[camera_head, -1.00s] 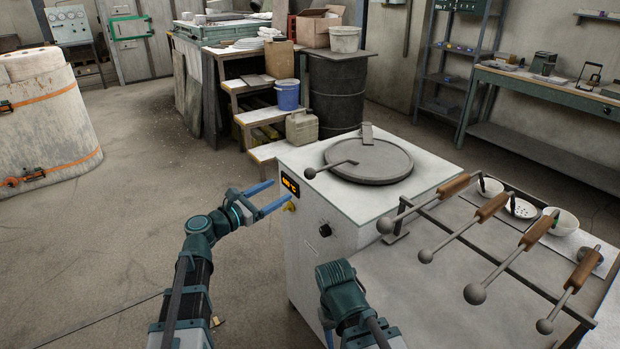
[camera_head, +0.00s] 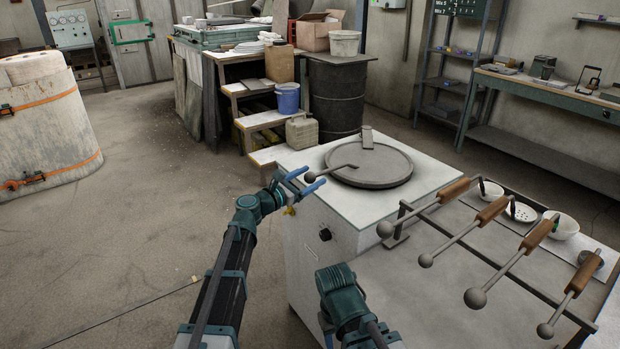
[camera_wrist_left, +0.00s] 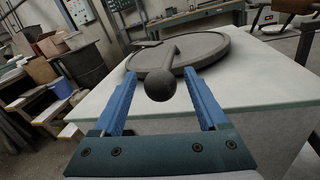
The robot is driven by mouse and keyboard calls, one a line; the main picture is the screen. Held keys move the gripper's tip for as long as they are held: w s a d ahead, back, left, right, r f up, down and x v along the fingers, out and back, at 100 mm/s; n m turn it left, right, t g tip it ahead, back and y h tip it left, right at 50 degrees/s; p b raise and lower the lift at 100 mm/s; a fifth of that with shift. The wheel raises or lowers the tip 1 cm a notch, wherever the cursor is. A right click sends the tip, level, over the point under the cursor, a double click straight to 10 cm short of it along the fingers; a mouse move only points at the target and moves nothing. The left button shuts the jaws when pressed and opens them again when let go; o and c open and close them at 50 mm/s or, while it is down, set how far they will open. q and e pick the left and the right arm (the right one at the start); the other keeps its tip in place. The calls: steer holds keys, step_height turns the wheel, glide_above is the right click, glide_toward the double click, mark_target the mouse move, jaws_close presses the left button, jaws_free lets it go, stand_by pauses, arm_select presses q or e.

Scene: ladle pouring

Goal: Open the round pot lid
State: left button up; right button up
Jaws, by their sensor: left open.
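The round grey pot lid (camera_head: 372,168) lies flat on top of the white furnace (camera_head: 365,215). Its handle, a rod with a ball knob (camera_head: 310,177), reaches out to the left past the lid's rim. My left gripper (camera_head: 303,180) is open at the furnace's left top edge, its blue fingers near the knob. In the left wrist view the knob (camera_wrist_left: 160,85) shows between the two open fingers, with the lid (camera_wrist_left: 215,50) beyond; I cannot tell whether they touch it. My right arm shows at the bottom, in front of the furnace, but its fingers are not visible.
A rack (camera_head: 520,265) holding several ladles with wooden handles and ball ends stands right of the furnace. White bowls (camera_head: 562,225) sit behind it. A black drum (camera_head: 336,95) and wooden steps stand behind.

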arm_select(q)
jaws_close()
stand_by(0.5)
stand_by(1.0)
